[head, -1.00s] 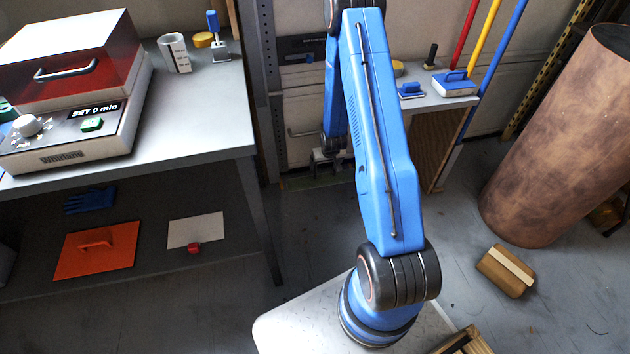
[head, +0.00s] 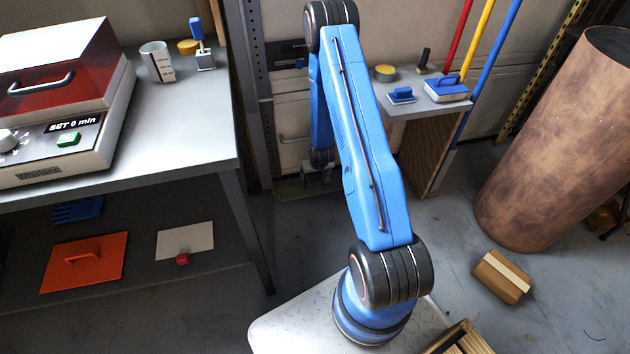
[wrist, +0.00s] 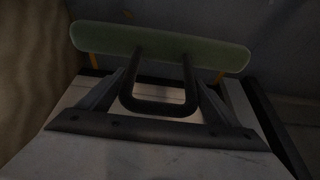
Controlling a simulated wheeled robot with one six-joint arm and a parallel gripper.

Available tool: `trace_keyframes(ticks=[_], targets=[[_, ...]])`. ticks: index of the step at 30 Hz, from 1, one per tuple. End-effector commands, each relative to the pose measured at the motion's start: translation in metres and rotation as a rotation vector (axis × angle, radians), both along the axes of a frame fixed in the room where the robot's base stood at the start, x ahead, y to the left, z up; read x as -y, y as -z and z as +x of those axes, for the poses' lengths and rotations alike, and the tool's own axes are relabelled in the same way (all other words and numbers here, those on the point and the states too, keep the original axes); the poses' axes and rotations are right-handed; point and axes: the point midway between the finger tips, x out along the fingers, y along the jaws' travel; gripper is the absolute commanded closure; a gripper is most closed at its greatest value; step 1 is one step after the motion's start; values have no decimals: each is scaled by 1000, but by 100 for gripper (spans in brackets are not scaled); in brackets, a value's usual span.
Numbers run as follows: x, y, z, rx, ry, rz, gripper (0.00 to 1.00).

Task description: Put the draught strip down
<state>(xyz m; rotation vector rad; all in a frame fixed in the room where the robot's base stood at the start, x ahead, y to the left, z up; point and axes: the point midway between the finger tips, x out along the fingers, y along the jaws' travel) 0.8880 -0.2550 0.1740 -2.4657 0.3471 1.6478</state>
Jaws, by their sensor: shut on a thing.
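The draught strip (wrist: 160,48) is a pale green bar with rounded ends and a dark U-shaped handle (wrist: 160,106), seen across the top of the wrist view. My gripper (wrist: 160,85) has a finger at each side of the handle and is shut on it. In the head view my gripper (head: 322,165) hangs low behind my blue arm, near the back wall. The strip is mostly hidden there, and a dull green edge (head: 308,193) shows below the gripper. I cannot tell whether the strip touches the floor.
A grey bench (head: 195,130) with a red-lidded machine (head: 55,75) stands left. A small table (head: 425,103) with blue-handled tools stands right of my gripper. A large brown cylinder (head: 550,150) and a tan block (head: 502,277) are at right. Floor between them is clear.

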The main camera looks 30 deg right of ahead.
Motion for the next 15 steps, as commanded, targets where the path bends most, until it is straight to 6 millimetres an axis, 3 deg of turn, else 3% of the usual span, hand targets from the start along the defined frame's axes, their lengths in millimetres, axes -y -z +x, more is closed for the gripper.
trace_keyframes(ticks=[9, 15], targets=[[0, 33, 0, 0, 0, 0, 78], [0, 37, 0, 1, 0, 0, 78]])
